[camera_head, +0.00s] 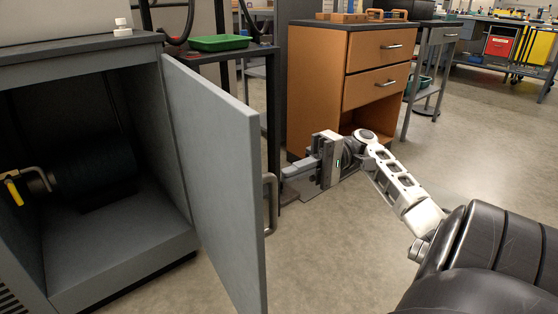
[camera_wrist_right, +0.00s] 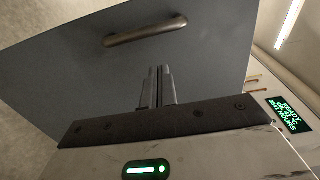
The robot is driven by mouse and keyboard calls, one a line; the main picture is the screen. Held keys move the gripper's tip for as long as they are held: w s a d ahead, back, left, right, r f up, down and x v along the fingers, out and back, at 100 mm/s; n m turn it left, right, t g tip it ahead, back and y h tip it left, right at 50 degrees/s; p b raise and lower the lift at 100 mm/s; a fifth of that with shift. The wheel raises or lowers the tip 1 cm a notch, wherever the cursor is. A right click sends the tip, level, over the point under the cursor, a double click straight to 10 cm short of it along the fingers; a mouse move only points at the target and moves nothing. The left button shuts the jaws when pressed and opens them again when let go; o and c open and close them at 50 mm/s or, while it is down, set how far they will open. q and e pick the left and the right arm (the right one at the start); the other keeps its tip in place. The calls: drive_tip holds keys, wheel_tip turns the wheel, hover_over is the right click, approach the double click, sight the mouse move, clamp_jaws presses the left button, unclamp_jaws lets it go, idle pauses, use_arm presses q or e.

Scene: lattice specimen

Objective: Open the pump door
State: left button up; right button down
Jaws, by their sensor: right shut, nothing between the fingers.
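The grey pump door (camera_head: 215,175) stands swung wide open from its cabinet (camera_head: 120,265), hinged on the cabinet's right side. Its bar handle (camera_head: 270,203) is on the outer face, near the free edge. My right gripper (camera_head: 287,172) is on the outer side of the door, close to the handle but not around it. In the right wrist view its two fingers (camera_wrist_right: 159,72) are together and empty, pointing at the door face (camera_wrist_right: 215,50). The handle (camera_wrist_right: 146,32) lies beyond the fingertips there. My left gripper is not in view.
Inside the cabinet is a dark, shadowed cylinder (camera_head: 85,170) with a yellow-ended lever (camera_head: 14,192). An orange drawer unit (camera_head: 318,85) stands behind my right gripper. A green tray (camera_head: 220,42) sits on a dark stand behind the door. Floor to the right is clear.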

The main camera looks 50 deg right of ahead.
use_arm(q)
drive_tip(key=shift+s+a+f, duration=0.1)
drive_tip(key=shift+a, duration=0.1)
use_arm(e)
drive_tip(key=shift+d, duration=0.85)
